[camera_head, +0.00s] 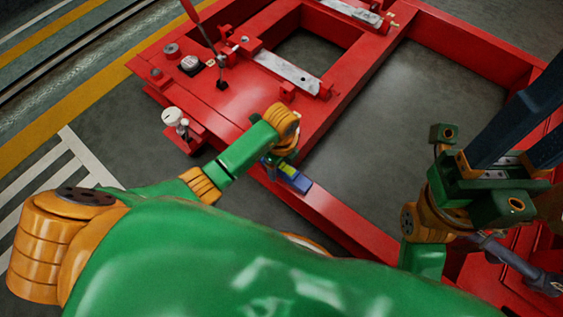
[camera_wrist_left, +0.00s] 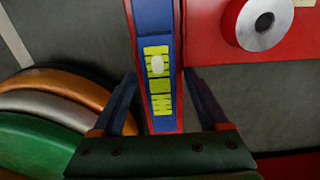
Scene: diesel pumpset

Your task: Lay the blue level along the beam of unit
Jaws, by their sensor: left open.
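The blue level (camera_head: 295,181) lies along the red front beam (camera_head: 345,220) in the head view, partly covered by my left wrist. In the left wrist view the level (camera_wrist_left: 157,45) runs upright between the fingers, with yellow-green vials and thin red strips of the beam beside it. My left gripper (camera_wrist_left: 160,75) is open, one finger on each side of the level. I cannot tell whether either finger touches it. In the head view my left gripper (camera_head: 282,162) is mostly hidden by the wrist. My right gripper (camera_head: 532,125) has its dark blue fingers apart, tips cut off by the edge.
The red frame (camera_head: 360,55) surrounds open gaps of grey floor. A lever (camera_head: 205,35), a round gauge (camera_head: 190,63) and a pale knob (camera_head: 173,116) stand at its left. A pale metal strip (camera_head: 288,72) lies on a cross-beam. A round metal boss (camera_wrist_left: 256,22) sits close right of the level.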

